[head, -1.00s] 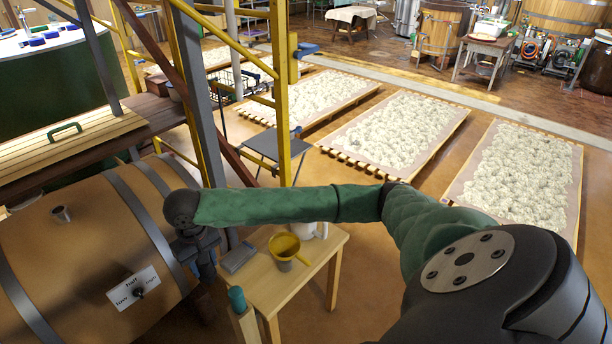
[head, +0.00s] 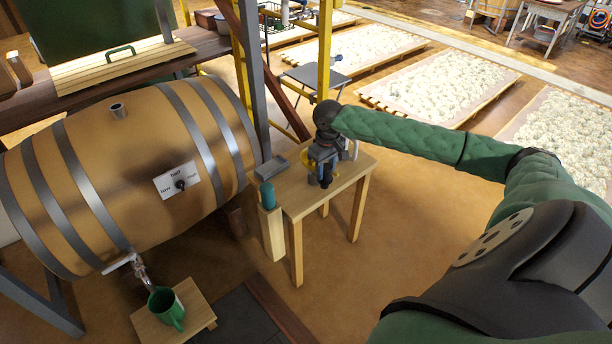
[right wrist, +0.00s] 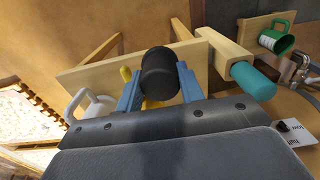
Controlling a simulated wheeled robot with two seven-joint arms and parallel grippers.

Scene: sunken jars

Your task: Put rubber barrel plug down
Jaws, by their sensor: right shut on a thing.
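The black rubber barrel plug (right wrist: 160,72) is held between the two blue fingers of my right gripper (right wrist: 158,86) in the right wrist view. In the head view, my right gripper (head: 323,163) points down over the small wooden table (head: 300,206), with the dark plug (head: 326,182) low between its fingers. I cannot tell whether the plug touches the tabletop. My left gripper is not in view.
A teal cylinder (head: 267,194) tops a wooden post at the table's front-left. A green mug (head: 167,306) stands under the barrel's tap.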

